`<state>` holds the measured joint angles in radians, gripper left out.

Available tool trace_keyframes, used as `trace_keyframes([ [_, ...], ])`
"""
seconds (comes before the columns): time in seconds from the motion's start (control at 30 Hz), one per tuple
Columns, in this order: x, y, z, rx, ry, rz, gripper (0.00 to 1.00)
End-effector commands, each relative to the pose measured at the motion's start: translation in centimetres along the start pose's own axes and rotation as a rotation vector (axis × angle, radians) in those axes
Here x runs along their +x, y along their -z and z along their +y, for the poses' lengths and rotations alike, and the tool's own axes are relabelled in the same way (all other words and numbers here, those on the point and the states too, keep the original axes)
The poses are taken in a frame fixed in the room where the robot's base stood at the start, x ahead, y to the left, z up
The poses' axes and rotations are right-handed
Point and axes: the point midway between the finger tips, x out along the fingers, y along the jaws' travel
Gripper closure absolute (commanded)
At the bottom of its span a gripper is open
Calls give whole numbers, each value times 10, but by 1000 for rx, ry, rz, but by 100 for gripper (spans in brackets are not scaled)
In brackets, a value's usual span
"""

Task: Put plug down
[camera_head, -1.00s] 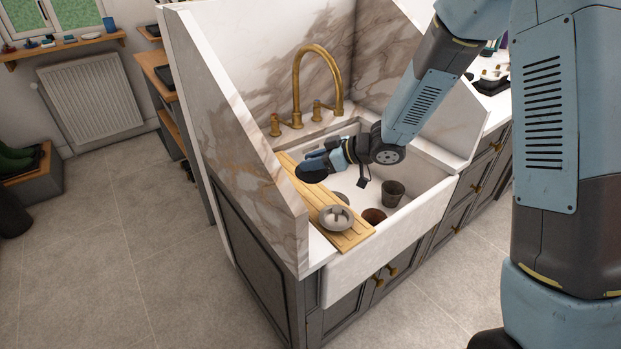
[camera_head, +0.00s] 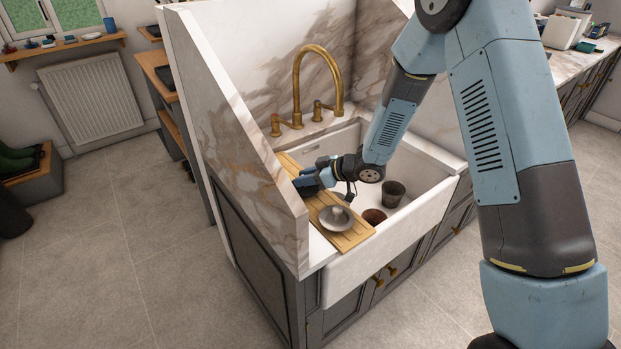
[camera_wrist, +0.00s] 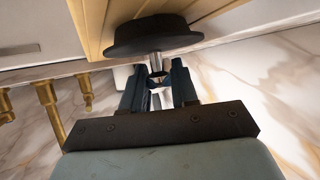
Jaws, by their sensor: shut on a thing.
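The plug is a black rubber disc (camera_wrist: 150,36) with a short metal stem, in the wrist view. My gripper (camera_wrist: 156,80) is shut on the stem, with the disc beyond the fingertips. The disc is close to the wooden draining board (camera_wrist: 92,22); I cannot tell if they touch. In the head view my gripper (camera_head: 308,181) is low over the far part of the draining board (camera_head: 352,238), at the left of the sink. The plug is mostly hidden there by my gripper.
A grey metal dish (camera_head: 336,220) sits on the near part of the board. A dark pot (camera_head: 392,194) and a brown pot (camera_head: 374,216) stand in the white sink (camera_head: 420,211). A marble side wall (camera_head: 245,165) rises left of the board; a brass tap (camera_head: 297,85) stands behind.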

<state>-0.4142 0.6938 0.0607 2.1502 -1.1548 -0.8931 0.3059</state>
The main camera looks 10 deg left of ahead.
Motion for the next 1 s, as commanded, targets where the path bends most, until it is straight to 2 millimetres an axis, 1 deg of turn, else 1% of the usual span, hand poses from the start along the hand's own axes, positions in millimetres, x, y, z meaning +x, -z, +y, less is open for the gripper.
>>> trace_keyframes([
  [0.27, 0, -1, 0, 0, -1, 0, 100],
  [0.3, 0, -1, 1, 0, -1, 1, 70],
  [0.53, 0, -1, 0, 0, -1, 0, 48],
  [0.57, 0, -1, 0, 0, -1, 0, 46],
  [0.87, -1, 1, 0, -1, 0, 1, 46],
  [1.0, -16, 1, 2, 0, -4, 1, 46],
])
